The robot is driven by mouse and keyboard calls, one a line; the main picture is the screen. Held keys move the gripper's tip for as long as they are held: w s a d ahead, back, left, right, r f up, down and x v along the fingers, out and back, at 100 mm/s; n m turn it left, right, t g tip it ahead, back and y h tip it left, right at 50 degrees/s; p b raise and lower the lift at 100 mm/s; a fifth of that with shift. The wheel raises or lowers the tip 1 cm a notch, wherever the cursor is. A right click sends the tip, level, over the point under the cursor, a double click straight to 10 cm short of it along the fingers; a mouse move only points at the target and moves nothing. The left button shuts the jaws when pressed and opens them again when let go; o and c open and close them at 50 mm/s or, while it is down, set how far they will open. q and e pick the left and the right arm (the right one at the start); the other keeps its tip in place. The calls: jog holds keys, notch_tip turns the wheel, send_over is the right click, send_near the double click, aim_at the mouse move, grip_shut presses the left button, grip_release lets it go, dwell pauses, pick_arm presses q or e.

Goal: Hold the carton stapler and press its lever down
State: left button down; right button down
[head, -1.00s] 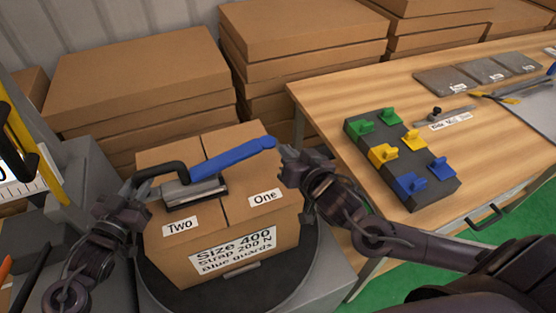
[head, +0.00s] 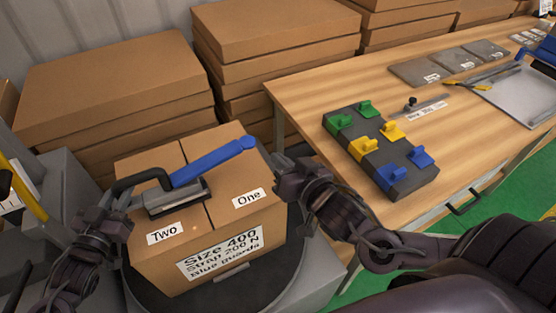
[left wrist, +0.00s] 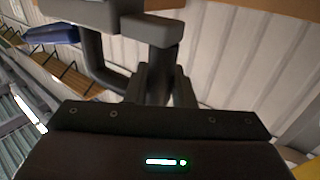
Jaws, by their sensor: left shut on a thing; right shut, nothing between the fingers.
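The carton stapler (head: 178,197) sits on top of a closed cardboard carton (head: 262,216), across the centre seam. Its dark curved handle (head: 140,181) is at the left, and its blue lever (head: 213,163) slants up to the right, raised above the carton. My left gripper (head: 122,204) is shut on the stapler's handle; the left wrist view shows the dark handle (left wrist: 92,58) at the fingers and the blue lever (left wrist: 52,33) beyond. My right gripper (head: 283,167) is shut and empty, just right of the lever's tip, with a small gap between them.
The carton stands on a dark round turntable (head: 262,266). Stacked flat cartons (head: 115,80) stand behind. A wooden table (head: 300,92) at the right carries a dark block (head: 385,180) with green, yellow and blue clips, plus grey plates (head: 428,73).

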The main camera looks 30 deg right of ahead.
pick_arm(q)
jog(key=c, duration=1.1)
grip_release()
jog(key=shift+c, duration=0.2)
